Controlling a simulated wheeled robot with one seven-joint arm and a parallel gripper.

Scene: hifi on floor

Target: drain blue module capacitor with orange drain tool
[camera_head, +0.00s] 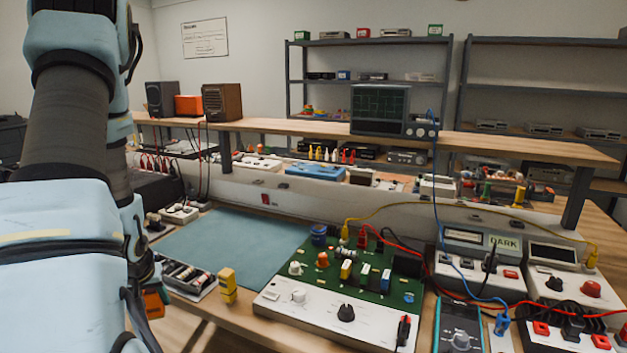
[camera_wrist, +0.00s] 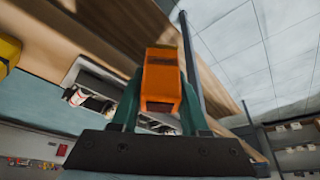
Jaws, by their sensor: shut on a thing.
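My gripper (camera_wrist: 160,105) is shut on the orange drain tool (camera_wrist: 162,75); its green fingers stand on either side of the orange body. In the head view the tool (camera_head: 153,302) hangs at the lower left, left of the bench edge, partly covered by my arm. A dark thin rod runs beside it in the wrist view; I cannot tell if it belongs to the tool. The green circuit board (camera_head: 330,283) lies mid-bench, away from my gripper. It carries several small parts, including a blue upright block (camera_head: 386,280) and a blue round part (camera_head: 319,235). I cannot tell which is the blue module capacitor.
A grey tray of cylindrical parts (camera_head: 205,291) and a yellow block (camera_head: 228,286) lie between tool and board. A blue-green mat (camera_head: 235,247) is clear. Yellow, red and blue cables, a meter (camera_head: 459,325) and a unit reading DARK (camera_head: 505,243) crowd the right.

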